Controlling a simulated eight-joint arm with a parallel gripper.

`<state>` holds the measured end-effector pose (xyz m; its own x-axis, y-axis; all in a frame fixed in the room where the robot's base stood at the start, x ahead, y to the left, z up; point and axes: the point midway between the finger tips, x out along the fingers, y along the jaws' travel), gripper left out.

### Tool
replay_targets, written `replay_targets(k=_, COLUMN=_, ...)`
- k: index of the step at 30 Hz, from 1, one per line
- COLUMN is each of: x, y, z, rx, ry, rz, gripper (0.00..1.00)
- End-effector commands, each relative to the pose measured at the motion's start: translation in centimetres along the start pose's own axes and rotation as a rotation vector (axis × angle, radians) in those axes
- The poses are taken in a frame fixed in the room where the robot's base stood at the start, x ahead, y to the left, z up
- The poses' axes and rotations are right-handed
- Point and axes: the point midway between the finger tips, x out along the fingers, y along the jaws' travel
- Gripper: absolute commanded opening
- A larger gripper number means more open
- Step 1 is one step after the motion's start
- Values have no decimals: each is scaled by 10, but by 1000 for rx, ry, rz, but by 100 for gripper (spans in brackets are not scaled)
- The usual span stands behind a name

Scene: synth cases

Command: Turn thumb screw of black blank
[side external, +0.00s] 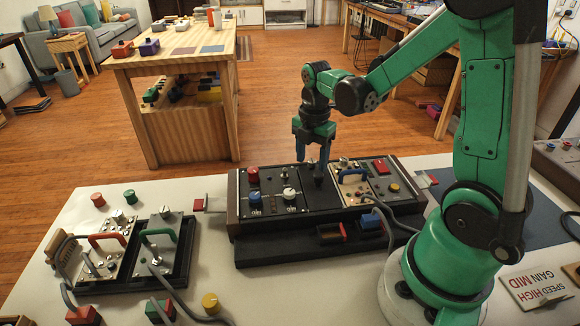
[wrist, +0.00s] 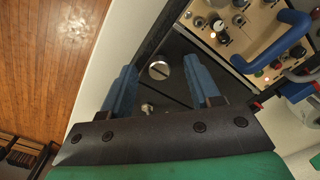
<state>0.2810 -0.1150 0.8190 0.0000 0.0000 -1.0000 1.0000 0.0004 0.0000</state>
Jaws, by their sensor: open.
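The black blank (wrist: 176,96) is a plain dark plate in the wrist view. A round silver thumb screw (wrist: 160,70) with a slot sits on it, between my fingertips in the picture. A second small metal fitting (wrist: 147,108) shows nearer the gripper body. My gripper (wrist: 159,67) is open, its two blue fingers apart with nothing between them that I can see held. In the side external view my gripper (side external: 312,168) points down over the dark middle part of the rack (side external: 232,222). The fingers hide part of the panel there; contact with the screw cannot be told.
A cream module (wrist: 262,42) with a blue handle (wrist: 272,45) lies close right of my fingers in the wrist view. Knobs (side external: 289,193) and a red button (side external: 253,174) stand up left of my gripper. A tray (side external: 180,272) with handled modules is at left.

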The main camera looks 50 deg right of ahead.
Motion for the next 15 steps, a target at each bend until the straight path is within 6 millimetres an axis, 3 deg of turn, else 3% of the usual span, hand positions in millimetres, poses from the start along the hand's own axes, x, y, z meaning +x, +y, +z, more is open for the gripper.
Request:
replay_targets(k=2, x=0, y=0, z=0, rx=0, ry=0, rz=0, gripper=50)
replay_targets(k=7, x=0, y=0, z=0, rx=0, ry=0, rz=0, gripper=2)
replay_targets(k=15, x=0, y=0, z=0, rx=6, ry=0, rz=0, gripper=0)
